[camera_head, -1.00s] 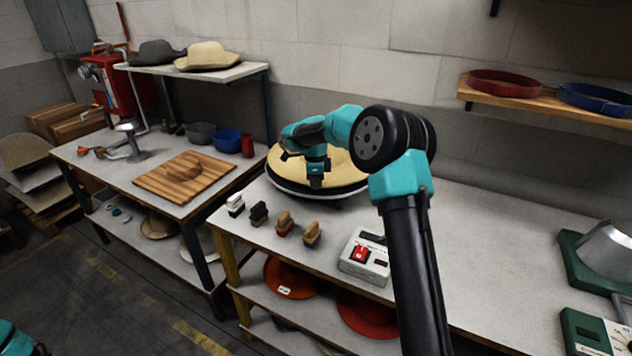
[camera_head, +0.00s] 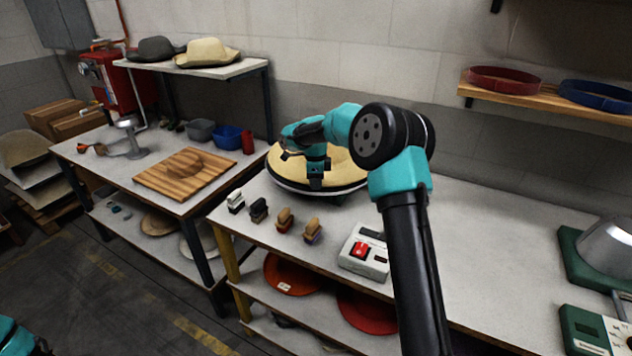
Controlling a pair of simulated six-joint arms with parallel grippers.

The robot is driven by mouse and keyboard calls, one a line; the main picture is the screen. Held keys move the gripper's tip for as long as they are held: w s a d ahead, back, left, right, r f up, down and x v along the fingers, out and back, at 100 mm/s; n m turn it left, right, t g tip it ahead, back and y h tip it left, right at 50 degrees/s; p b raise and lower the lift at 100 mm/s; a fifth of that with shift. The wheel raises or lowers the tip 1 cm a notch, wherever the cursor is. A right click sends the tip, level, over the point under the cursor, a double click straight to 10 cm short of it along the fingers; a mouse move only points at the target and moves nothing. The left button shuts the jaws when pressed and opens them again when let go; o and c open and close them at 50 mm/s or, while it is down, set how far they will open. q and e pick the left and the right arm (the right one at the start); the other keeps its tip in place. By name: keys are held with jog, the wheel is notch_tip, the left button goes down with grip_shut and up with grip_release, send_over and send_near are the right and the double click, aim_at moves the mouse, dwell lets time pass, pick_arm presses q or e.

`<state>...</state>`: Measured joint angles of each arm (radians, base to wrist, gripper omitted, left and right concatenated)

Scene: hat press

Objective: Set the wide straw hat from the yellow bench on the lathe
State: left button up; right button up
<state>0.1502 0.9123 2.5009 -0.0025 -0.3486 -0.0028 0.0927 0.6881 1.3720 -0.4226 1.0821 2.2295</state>
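A wide, round straw-coloured piece (camera_head: 346,168) with a pale and dark rim lies on the bench with yellow legs (camera_head: 229,256). It looks like the wide straw hat, but my arm covers much of it, and I cannot tell what is under it. My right gripper (camera_head: 316,184) points down over its near-left part. Whether its fingers touch the straw or are closed is too small to tell. A grey metal cone on a green base (camera_head: 606,250), perhaps the lathe, stands at the far right edge. Only a teal part of my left arm shows at bottom left; its gripper is out of view.
Several small brushes (camera_head: 285,219) and a control box with a red switch (camera_head: 364,251) stand along the bench's front. The bench between my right arm and the cone is clear. A wall shelf (camera_head: 540,98) holds red and blue rings. Two hats sit on the back-left shelf.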

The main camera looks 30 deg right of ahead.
jog(key=shift+o, duration=1.3)
notch_tip(320, 180, up, 18)
jog(key=shift+a+f, duration=0.2)
jog(key=shift+f, duration=0.05)
jog(key=shift+f, duration=0.1)
